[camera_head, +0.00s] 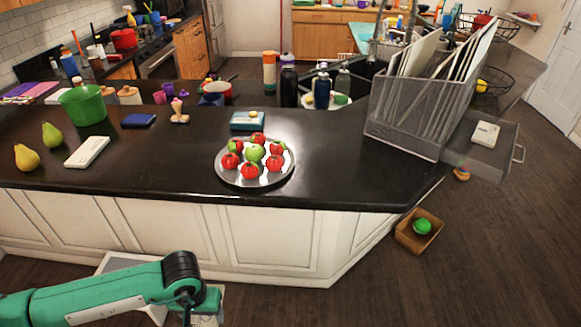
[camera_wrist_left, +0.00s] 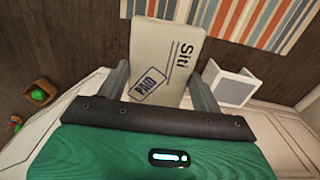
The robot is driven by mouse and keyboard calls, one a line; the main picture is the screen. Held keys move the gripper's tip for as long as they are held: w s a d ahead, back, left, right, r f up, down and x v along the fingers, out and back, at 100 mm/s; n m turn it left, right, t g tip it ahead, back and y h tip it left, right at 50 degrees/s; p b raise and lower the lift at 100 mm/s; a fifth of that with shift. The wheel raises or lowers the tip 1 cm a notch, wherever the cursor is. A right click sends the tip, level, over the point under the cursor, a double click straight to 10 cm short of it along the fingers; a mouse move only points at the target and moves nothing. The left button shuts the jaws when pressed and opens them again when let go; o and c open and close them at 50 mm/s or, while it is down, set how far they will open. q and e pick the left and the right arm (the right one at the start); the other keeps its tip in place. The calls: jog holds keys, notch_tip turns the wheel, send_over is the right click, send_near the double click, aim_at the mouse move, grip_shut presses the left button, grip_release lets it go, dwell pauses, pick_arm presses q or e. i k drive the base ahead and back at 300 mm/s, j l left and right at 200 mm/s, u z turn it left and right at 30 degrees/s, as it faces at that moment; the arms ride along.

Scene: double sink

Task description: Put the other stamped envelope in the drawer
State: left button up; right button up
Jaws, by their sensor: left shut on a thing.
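My left gripper (camera_wrist_left: 163,90) is shut on a cream envelope (camera_wrist_left: 165,55) printed "Siti" with a blue "PAID" stamp. The envelope sticks out beyond the fingers. In the head view my left gripper (camera_head: 205,303) is low in front of the island, and the envelope is hard to make out there. The dark drawer (camera_head: 478,157) is pulled out at the right side of the mesh organizer (camera_head: 408,112) on the counter. A small cream item (camera_head: 486,133), perhaps another envelope, lies in the drawer. My right gripper is out of view.
A tray (camera_head: 228,178) of red and green apples stands near the counter's front edge. Pears (camera_head: 27,158) and a green bowl (camera_head: 83,105) are at the left. A brown box (camera_head: 408,238) holding a green object stands on the floor below the drawer.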

aim_at(477, 158)
jog(key=l+z, duration=0.15)
jog(key=l, duration=0.8)
jog(key=i+l+z, duration=0.15)
jog(key=l, duration=0.8)
